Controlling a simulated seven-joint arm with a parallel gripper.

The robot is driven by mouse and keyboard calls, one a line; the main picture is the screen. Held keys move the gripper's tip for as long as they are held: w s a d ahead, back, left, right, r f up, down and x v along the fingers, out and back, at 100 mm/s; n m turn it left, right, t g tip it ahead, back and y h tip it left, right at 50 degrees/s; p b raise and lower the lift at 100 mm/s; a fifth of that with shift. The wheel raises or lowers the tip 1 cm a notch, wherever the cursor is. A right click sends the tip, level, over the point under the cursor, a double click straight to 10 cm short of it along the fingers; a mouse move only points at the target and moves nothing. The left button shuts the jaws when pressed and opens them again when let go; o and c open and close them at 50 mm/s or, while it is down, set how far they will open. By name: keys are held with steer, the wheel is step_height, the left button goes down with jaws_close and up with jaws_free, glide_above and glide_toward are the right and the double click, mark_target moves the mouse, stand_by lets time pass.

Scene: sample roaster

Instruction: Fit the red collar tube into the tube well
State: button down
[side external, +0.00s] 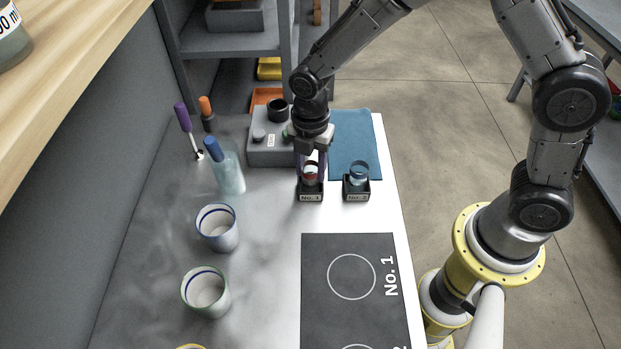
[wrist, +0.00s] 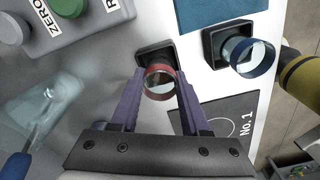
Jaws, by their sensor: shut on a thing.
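The red collar tube (side external: 311,174) is a short clear tube with a red band. In the wrist view the red collar (wrist: 160,70) sits between the fingertips (wrist: 160,84), with the stand (wrist: 150,50) just behind. A black round cup (side external: 277,107) on the grey device may be the tube well; its inside is not clear.
The grey device (side external: 262,150) with knobs is behind left. A blue cloth (side external: 354,140), a bottle (side external: 227,170), cups (side external: 216,230) and a dark mat (side external: 325,300) lie around.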

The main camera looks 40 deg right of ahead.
steer(key=shift+r, duration=0.25)
